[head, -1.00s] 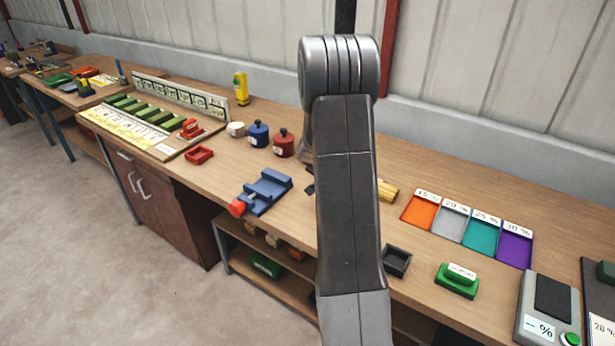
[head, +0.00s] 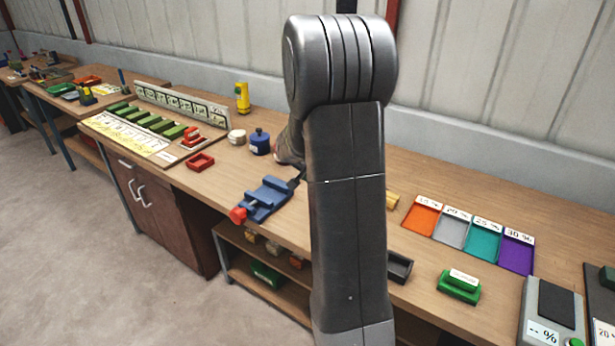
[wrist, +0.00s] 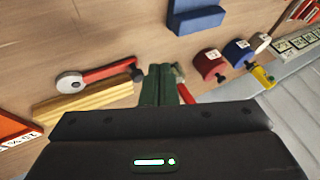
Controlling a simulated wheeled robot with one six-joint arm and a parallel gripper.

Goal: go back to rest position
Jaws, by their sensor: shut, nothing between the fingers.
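My gripper (wrist: 160,70) shows in the wrist view as two dark green fingers side by side, closed together with nothing between them. They are over the wooden bench, with the blue vise (wrist: 196,18) ahead and a red tool with a white round end (wrist: 95,75) to the left. In the head view my raised arm fills the middle and hides most of my gripper. A small dark part of it shows beside the right end of the blue vise (head: 265,198).
A red pot (wrist: 210,65), a blue pot (wrist: 238,52) and yellow sticks (wrist: 85,103) are near my gripper. Coloured trays (head: 468,232) and a green block (head: 459,286) lie to the right. A yellow bottle (head: 242,98) stands at the back. The wall is behind the bench.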

